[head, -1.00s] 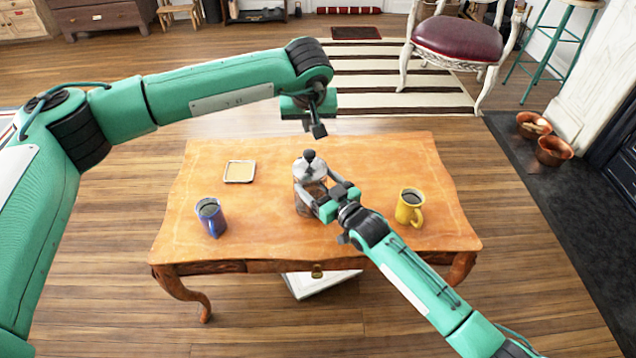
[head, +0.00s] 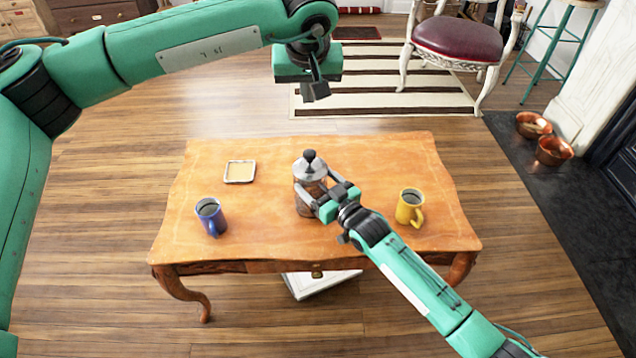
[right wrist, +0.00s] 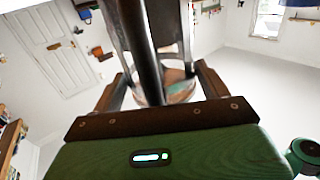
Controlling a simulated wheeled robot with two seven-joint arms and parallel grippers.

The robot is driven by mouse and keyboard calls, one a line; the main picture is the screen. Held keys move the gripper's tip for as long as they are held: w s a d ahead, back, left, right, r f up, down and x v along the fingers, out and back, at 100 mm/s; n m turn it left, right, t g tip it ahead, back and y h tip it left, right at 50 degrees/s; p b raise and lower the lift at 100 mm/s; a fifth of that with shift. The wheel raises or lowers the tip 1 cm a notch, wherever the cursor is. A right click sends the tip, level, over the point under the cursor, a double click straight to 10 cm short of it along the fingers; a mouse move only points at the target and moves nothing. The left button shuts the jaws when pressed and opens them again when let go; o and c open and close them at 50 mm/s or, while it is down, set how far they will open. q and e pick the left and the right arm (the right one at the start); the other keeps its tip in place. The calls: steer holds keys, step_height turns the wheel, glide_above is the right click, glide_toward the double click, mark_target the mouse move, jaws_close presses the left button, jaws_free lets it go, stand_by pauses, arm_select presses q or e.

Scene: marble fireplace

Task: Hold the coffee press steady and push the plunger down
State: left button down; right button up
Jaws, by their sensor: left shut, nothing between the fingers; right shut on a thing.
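The coffee press (head: 308,170) stands upright on the wooden table (head: 235,215), with a silver lid and a black plunger knob (head: 310,156) on top. The knob sits close above the lid. My right gripper (head: 322,198) is shut on the press from the lower right; in the right wrist view the press's dark handle (right wrist: 146,60) stands upright in front of the palm, and part of the press (right wrist: 170,92) shows between the fingers. My left gripper (head: 315,92) is shut and empty, high above and apart from the press, pointing down.
A blue mug (head: 211,216) stands left of the press and a yellow mug (head: 410,207) close to the right arm; both hold dark liquid. A small square coaster (head: 240,171) lies at the back left. The table's back right is clear.

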steer(key=o, duration=1.7)
steer(key=v, duration=1.2)
